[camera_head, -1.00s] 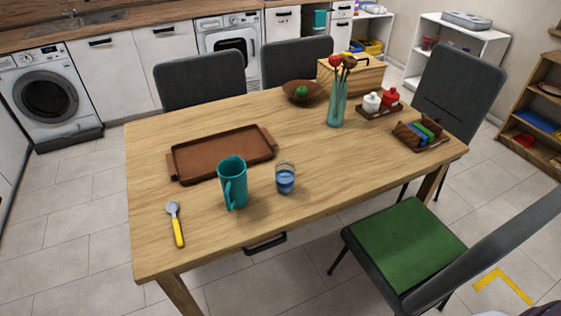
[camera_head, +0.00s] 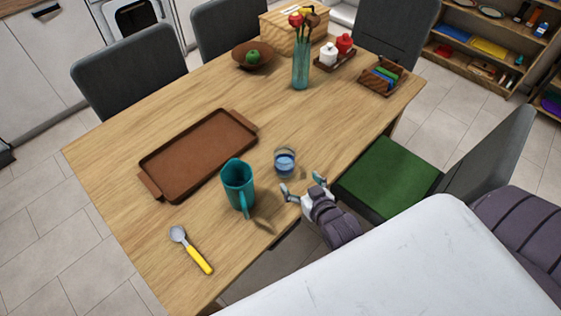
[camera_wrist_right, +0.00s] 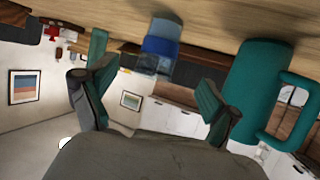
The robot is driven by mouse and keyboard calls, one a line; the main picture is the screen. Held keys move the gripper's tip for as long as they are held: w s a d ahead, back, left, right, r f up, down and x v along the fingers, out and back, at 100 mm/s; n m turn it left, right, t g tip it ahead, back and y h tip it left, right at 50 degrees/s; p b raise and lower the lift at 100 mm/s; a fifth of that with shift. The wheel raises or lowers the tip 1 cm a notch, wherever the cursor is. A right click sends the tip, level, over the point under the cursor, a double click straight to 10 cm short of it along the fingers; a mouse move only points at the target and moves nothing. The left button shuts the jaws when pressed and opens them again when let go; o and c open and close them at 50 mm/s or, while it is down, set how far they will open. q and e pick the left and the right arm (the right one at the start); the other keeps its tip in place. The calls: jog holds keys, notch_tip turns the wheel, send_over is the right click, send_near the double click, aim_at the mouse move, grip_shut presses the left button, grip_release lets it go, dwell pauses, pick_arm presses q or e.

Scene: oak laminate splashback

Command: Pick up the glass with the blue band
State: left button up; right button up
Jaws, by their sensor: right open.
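The glass with the blue band (camera_head: 285,162) stands upright on the table, near its front edge. In the right wrist view the glass (camera_wrist_right: 160,48) appears upside down, ahead of the gap between my fingers. My right gripper (camera_head: 303,186) is open and empty, just in front of the glass and apart from it. Its two spread fingers (camera_wrist_right: 155,85) show in the right wrist view. A teal pitcher (camera_head: 238,185) stands to the left of the glass, and also shows at the right of the wrist view (camera_wrist_right: 254,92). My left gripper is out of view.
A brown tray (camera_head: 200,152) lies left of the glass. A spoon with a yellow handle (camera_head: 192,250) lies at the front left. A vase of flowers (camera_head: 300,68) stands farther back. A green-seated chair (camera_head: 390,177) is at right.

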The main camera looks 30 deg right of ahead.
aim_at(289, 169)
jog(key=x, duration=0.6)
jog(key=shift+d, duration=0.15)
jog(key=shift+w+f, duration=0.2)
jog(key=shift+w, duration=0.2)
jog(key=shift+w+f+p, duration=0.15)
jog(key=shift+w+p, duration=0.2)
jog(key=x, duration=0.4)
jog(key=shift+f, duration=0.15)
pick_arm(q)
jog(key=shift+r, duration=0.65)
pick_arm(e)
jog(key=shift+s, duration=0.1)
jog(key=c, duration=1.5)
jog(key=shift+r, duration=0.3)
